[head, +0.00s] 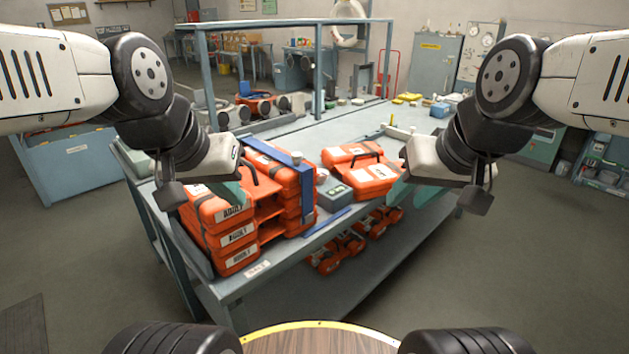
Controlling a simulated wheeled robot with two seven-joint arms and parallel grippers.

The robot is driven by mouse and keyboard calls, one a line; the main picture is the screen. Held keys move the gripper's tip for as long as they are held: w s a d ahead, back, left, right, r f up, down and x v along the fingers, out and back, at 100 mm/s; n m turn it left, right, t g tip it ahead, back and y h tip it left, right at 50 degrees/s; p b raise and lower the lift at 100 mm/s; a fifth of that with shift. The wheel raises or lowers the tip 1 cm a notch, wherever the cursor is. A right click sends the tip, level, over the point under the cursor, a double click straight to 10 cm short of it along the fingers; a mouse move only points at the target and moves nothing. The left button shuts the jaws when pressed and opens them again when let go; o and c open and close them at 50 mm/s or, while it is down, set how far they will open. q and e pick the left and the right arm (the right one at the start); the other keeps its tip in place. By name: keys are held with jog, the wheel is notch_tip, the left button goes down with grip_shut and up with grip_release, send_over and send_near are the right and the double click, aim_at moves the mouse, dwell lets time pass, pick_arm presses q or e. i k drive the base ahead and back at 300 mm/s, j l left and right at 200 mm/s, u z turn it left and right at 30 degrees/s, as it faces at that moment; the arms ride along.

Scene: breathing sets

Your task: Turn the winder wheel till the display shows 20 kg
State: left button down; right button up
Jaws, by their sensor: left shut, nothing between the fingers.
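A small dark grey box (334,195) with a greenish panel, possibly the display, sits on the bench between the orange cases. Any reading on it is too small to make out. I cannot clearly pick out the winder wheel. My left gripper (233,192), with teal fingers, is shut and empty in front of the left case stack. My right gripper (396,192) is by the right-hand orange cases; its fingers are partly hidden, so its opening is unclear.
Orange cases marked ADULT (238,240) are stacked at the bench's front left. More orange cases (360,172) lie right of the grey box. The bench top (340,131) is fairly clear further back. Orange gear (338,255) sits on the lower shelf.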

aim_at(324, 174)
jog(key=i+l, duration=0.25)
jog(key=i, duration=0.15)
jog(key=i+l+u, duration=0.2)
jog(key=l, duration=0.2)
jog(key=l+u, duration=0.2)
jog(key=l, duration=0.2)
jog(key=i+j, duration=0.4)
